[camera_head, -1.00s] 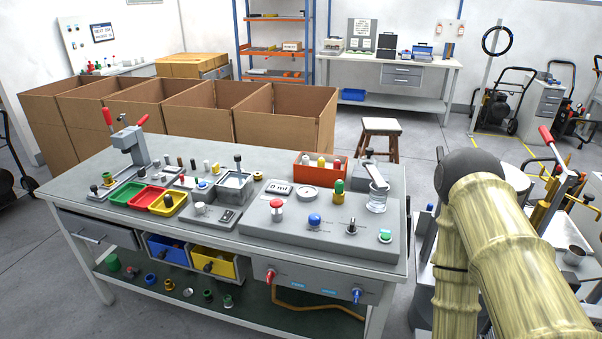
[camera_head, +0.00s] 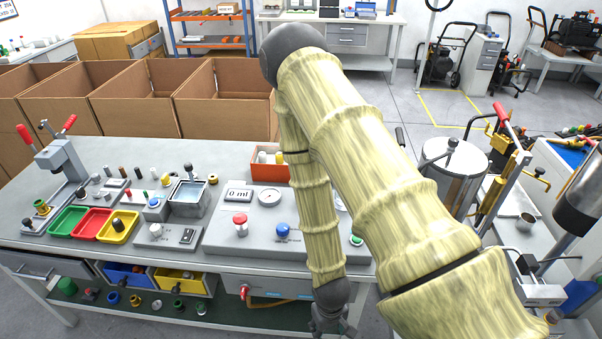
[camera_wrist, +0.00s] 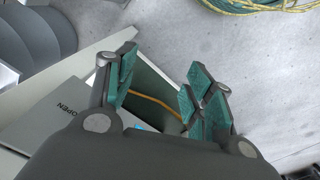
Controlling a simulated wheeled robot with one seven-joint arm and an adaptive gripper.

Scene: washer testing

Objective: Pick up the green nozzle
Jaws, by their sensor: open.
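I cannot tell for sure which part is the green nozzle. Small green parts (camera_head: 178,304) and (camera_head: 201,306) stand on the lower shelf of the bench, with a larger green cup (camera_head: 67,286) at the left. The green-topped yellow piece seen earlier on the bench top is now hidden behind my arm. My gripper (camera_head: 330,322) hangs at the front of the bench, to the right of these shelf parts. In the wrist view my gripper (camera_wrist: 160,80) is open, with an orange hose (camera_wrist: 155,103) visible beyond its fingers and no nozzle between them.
The bench top (camera_head: 110,150) holds green, red and yellow trays (camera_head: 118,228) and a grey test panel (camera_head: 260,240). Blue and yellow bins (camera_head: 180,282) hang under it. A metal tank (camera_head: 455,165) stands right. A coiled cable (camera_wrist: 255,6) lies on clear floor in the wrist view.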

